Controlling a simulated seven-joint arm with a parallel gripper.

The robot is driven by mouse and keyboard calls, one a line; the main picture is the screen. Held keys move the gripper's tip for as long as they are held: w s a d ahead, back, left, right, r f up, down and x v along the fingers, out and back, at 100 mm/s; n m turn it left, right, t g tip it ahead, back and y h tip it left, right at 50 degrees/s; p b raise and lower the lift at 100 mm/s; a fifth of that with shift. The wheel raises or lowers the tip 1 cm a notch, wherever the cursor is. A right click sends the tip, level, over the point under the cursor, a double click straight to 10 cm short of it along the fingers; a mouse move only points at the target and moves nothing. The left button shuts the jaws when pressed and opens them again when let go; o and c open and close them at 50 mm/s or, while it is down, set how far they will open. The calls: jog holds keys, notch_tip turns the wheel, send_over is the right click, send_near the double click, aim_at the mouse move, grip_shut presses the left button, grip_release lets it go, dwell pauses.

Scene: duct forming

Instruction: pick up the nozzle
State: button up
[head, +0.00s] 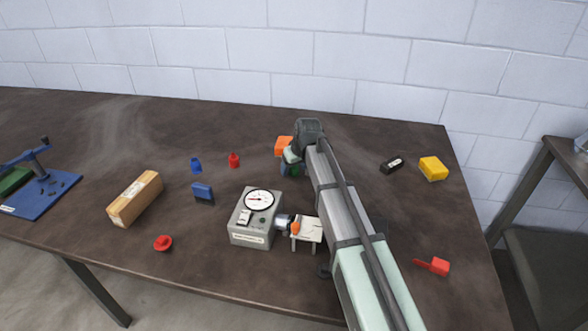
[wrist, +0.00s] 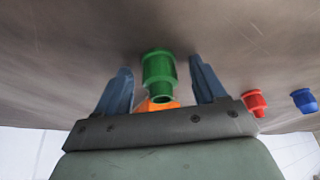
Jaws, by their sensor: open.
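A green stepped, hollow-ended piece, the likely nozzle (wrist: 158,72), sits between the two blue fingers of my gripper (wrist: 160,64) in the wrist view. The gripper is open, with a visible gap on each side of the piece. In the head view my gripper (head: 290,168) is low over the table's back middle, and my arm hides most of the green piece there. Similar small red (head: 234,160) and blue (head: 196,165) pieces stand to the left; they also show at the right of the wrist view.
An orange block (head: 284,145) lies close behind my gripper. A grey gauge box (head: 250,222) stands in front. A cardboard box (head: 135,199), blue block (head: 203,193) and red funnel-like piece (head: 163,243) are left. A yellow block (head: 433,168) and black item (head: 391,165) are right.

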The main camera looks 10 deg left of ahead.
jog(key=shift+c, duration=0.3)
jog(key=c, duration=1.1)
